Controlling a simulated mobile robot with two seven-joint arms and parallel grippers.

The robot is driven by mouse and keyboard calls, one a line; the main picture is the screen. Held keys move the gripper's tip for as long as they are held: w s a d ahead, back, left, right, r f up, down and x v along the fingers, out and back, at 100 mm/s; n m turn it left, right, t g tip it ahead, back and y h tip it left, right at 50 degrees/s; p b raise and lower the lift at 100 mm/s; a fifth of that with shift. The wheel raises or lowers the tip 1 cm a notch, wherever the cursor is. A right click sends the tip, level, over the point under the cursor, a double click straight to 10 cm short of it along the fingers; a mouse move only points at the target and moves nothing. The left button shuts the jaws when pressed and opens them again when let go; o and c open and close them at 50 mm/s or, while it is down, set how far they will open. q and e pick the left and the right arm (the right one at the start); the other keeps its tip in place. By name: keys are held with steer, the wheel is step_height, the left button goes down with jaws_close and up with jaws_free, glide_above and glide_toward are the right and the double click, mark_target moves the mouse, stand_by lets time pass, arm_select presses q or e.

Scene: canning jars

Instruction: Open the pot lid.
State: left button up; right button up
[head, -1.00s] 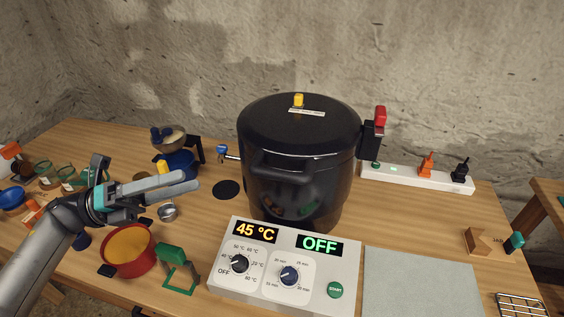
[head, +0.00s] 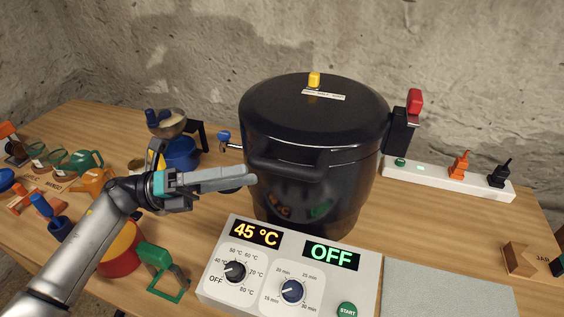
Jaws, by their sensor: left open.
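The big black pot (head: 305,195) stands on the wooden table with its dark lid (head: 295,110) on it. The lid carries a yellow knob (head: 314,80) and a white label. A red-topped latch or handle (head: 415,102) sits on a black bracket at the pot's right side. A black side handle (head: 285,168) juts out at the front. My left gripper (head: 250,178) is at the front left of the pot, its fingertips close to the side handle. It is empty; I cannot tell if it touches the pot. My right gripper does not show.
A control panel (head: 220,290) reading 45 °C and OFF stands in front of the pot. A power strip (head: 430,178) lies to the right. A grey mat (head: 450,295) is clear.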

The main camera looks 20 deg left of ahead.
mark_target(282, 169)
arm_select(q)
steer(key=p+x, duration=0.1)
steer(key=x, duration=0.6)
steer(key=shift+w+d, duration=0.15)
steer(key=shift+d, duration=0.2)
steer(key=shift+c, duration=0.3)
jaws_close()
stand_by(0.7)
